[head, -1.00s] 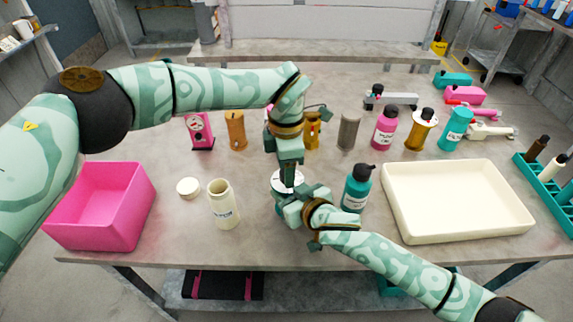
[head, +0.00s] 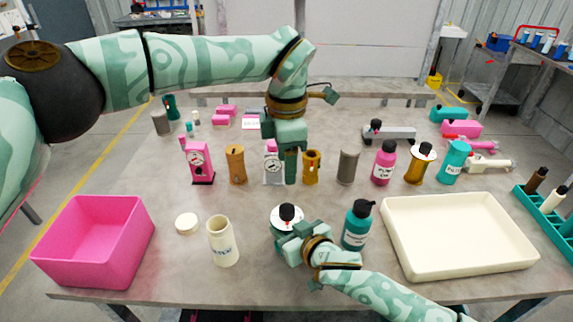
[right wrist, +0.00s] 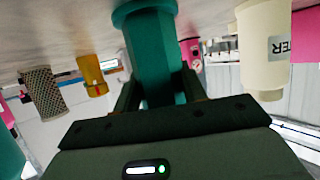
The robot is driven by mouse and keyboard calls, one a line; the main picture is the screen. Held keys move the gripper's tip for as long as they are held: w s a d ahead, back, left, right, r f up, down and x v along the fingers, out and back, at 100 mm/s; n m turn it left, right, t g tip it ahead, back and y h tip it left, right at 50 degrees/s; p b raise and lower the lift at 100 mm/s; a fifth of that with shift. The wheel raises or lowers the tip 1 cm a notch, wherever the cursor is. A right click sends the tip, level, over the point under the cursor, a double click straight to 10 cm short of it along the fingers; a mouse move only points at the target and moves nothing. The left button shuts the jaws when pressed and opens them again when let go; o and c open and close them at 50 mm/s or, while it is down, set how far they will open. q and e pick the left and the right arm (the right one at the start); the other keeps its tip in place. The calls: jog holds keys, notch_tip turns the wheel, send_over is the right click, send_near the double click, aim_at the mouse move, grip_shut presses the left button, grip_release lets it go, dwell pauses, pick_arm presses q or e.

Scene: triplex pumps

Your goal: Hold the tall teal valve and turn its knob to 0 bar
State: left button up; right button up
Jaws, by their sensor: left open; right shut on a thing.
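The tall teal valve (right wrist: 153,55) shows in the right wrist view as a teal body between the fingers of my right gripper (right wrist: 160,95), which is shut on it. That view is upside down. In the head view, the valve's white dial with a black knob and a small red mark (head: 287,214) faces up; its scale is too small to read. The right gripper (head: 290,238) hides most of its body. My left gripper (head: 291,181) is open and empty, fingers pointing down, apart from the knob and just above it in the picture.
A teal bottle (head: 357,225) stands close right of the valve. A cream jar (head: 222,242), a round lid (head: 187,223) and a pink bin (head: 95,250) are to the left. A cream tray (head: 460,265) lies right. Pumps, gauges and bottles, including a pink one (head: 384,165), line up behind.

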jog(key=o, duration=1.3)
